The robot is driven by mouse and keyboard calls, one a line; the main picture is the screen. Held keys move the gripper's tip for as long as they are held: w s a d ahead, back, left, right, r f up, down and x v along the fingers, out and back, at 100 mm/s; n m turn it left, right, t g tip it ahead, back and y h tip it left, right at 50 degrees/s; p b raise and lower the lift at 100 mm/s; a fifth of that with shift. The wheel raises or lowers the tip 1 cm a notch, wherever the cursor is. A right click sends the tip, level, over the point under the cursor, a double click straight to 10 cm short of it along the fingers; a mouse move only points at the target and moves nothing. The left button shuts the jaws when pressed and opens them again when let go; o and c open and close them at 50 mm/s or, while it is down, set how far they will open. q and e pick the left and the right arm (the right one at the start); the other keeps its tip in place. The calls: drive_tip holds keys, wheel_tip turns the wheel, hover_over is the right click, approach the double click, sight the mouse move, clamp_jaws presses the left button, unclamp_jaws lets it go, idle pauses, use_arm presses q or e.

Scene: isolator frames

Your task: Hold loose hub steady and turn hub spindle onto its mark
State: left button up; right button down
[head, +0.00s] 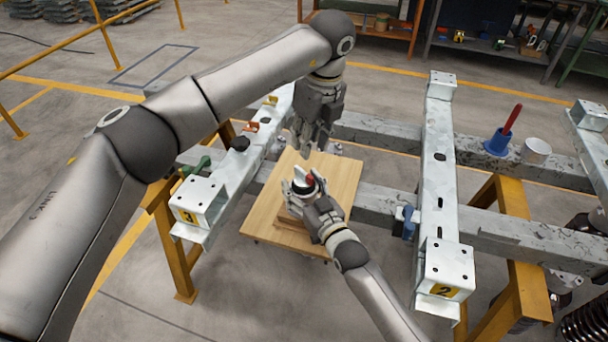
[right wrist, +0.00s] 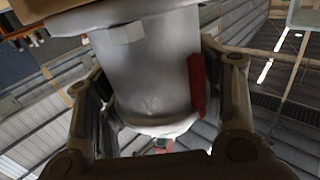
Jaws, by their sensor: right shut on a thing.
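The hub (head: 302,182) is a small pale grey and dark piece with a red part on top, above a wooden board. In the right wrist view the grey cylinder of the hub (right wrist: 150,70) fills the space between my fingers, with a red strip (right wrist: 196,85) down its right side. My right gripper (head: 307,190) is shut on the hub from the near side. My left gripper (head: 309,148) points down just above and beyond the hub, seemingly apart from it. Its finger gap is too small to judge. The spindle and its mark cannot be told clearly.
The wooden board (head: 262,222) lies between two pale metal beams (head: 225,178) and (head: 436,190), which carry number plates. A blue holder with a red handle (head: 500,138) and a white cup (head: 536,151) stand on the right. A blue clamp (head: 405,220) sits beside the right beam.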

sight(304, 172)
use_arm(q)
drive_tip(key=f, duration=0.3)
drive_tip(key=f+t+y, duration=0.1)
drive_tip(key=f, duration=0.3)
drive_tip(key=w+a+f+t, duration=0.1)
drive_tip(key=f, duration=0.2)
drive_tip(key=shift+w+f+n+y, duration=0.1)
drive_tip(key=shift+f+n+y, duration=0.1)
drive_tip(key=shift+n+y, duration=0.15)
clamp_jaws()
